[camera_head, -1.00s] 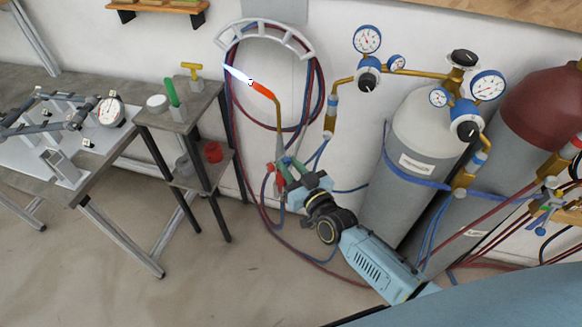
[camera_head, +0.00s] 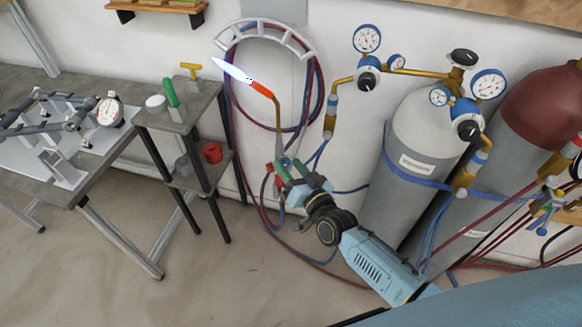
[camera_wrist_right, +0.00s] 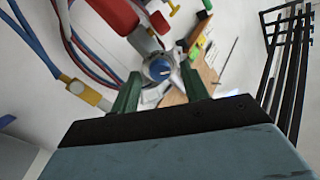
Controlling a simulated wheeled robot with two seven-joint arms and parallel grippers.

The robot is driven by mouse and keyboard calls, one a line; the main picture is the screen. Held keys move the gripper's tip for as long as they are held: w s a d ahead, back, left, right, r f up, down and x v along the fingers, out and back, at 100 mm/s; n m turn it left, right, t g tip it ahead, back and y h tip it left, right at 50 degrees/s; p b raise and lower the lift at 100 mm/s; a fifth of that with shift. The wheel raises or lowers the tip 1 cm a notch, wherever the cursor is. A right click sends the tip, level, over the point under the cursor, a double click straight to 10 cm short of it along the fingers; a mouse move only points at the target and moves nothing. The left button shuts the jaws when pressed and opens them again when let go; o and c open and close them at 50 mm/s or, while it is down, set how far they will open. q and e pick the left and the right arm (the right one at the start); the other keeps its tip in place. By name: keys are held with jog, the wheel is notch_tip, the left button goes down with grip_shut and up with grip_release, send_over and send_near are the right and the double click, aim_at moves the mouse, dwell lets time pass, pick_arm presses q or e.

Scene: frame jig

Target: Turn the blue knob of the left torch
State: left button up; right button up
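The lit left torch has a brass neck (camera_head: 278,122), an orange tip (camera_head: 262,89) and a long bluish-white flame (camera_head: 233,70) pointing up-left. Its blue knob (camera_head: 287,161) is at the lower body; in the right wrist view the round blue knob (camera_wrist_right: 158,69) shows a pale bar on its face. My right gripper (camera_head: 292,168) is at the knob. In the right wrist view its green fingers (camera_wrist_right: 162,88) stand apart on either side of the knob, with gaps visible, so it is open. My left gripper is out of view.
Gas cylinders with gauges, one grey (camera_head: 400,180) and one dark red (camera_head: 545,105), stand to the right. Red and blue hoses loop on a wall rack (camera_head: 262,28) and along the floor. A small stand (camera_head: 190,118) and a workbench (camera_head: 100,165) are at left.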

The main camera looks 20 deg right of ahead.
jog(key=v, duration=1.3)
jog(key=shift+s, duration=0.2)
jog(key=shift+d, duration=0.1)
dwell(0.8)
jog(key=s+d+f+n+g+h+b, duration=0.15)
jog(key=s+f+g, duration=0.3)
jog(key=f, duration=0.95)
jog(key=s+d+f+n+g+h, duration=0.15)
jog(key=s+f+g, duration=0.35)
jog(key=f, duration=0.9)
jog(key=s+d+f+g, duration=0.1)
jog(key=s+f+g, duration=0.1)
jog(key=s+f, duration=0.3)
jog(key=s+f+n+g+b, duration=0.1)
jog(key=s+f+g, duration=0.2)
jog(key=s, duration=0.9)
jog(key=s+d+f+g+h+b, duration=0.1)
jog(key=s+f+g, duration=0.1)
jog(key=s+f, duration=0.4)
jog(key=s, duration=0.2)
jog(key=shift+s+d+f+n, duration=0.25)
jog(key=shift+d+f+n, duration=0.1)
jog(key=shift+f+n, duration=0.05)
